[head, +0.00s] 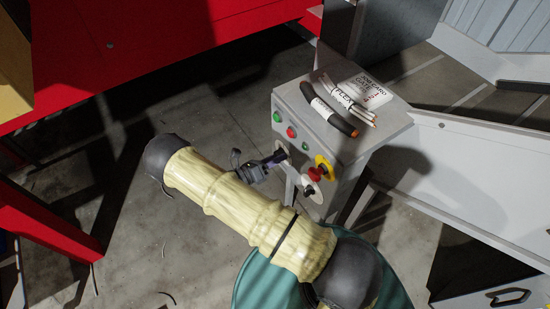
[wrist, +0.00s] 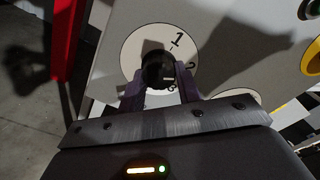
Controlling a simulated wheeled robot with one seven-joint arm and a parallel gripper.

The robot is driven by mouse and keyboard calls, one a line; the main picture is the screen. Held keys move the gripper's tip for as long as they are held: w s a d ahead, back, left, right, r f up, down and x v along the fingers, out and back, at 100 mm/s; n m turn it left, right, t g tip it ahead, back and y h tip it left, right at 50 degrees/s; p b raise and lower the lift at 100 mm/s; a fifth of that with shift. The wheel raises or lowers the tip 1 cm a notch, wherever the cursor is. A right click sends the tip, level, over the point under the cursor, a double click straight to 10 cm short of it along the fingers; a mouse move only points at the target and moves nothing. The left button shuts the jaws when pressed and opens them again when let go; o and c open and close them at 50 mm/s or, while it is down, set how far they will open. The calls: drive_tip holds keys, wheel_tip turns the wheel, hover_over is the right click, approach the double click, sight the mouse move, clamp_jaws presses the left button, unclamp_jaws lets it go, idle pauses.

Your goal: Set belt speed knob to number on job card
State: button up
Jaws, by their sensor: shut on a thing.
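The belt speed knob (wrist: 157,66) is a dark round knob on a white dial (wrist: 132,52) on the grey control box. My gripper (wrist: 159,80) is shut on the knob, with a finger on each side. The dial shows a 1 at its upper right and a 2 at its right; a lower mark is partly hidden. I cannot tell which number the knob points to. In the head view, my gripper (head: 277,157) reaches the front of the control box (head: 345,150). The job card (head: 369,91) lies on top of the box; its number is too small to read.
Green and red buttons (head: 291,132) and a red knob on yellow (head: 324,166) are on the same front. A dark tube (head: 330,110) and thin sticks lie on top. A red frame (head: 150,40) stands behind left, a grey chute (head: 470,160) at right.

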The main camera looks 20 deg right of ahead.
drive_tip(key=o, duration=1)
drive_tip(key=shift+c, duration=0.2)
drive_tip(key=shift+a, duration=0.1)
drive_tip(key=b+v, duration=0.2)
drive_tip(key=v, duration=1.5)
drive_tip(key=shift+a, duration=0.15)
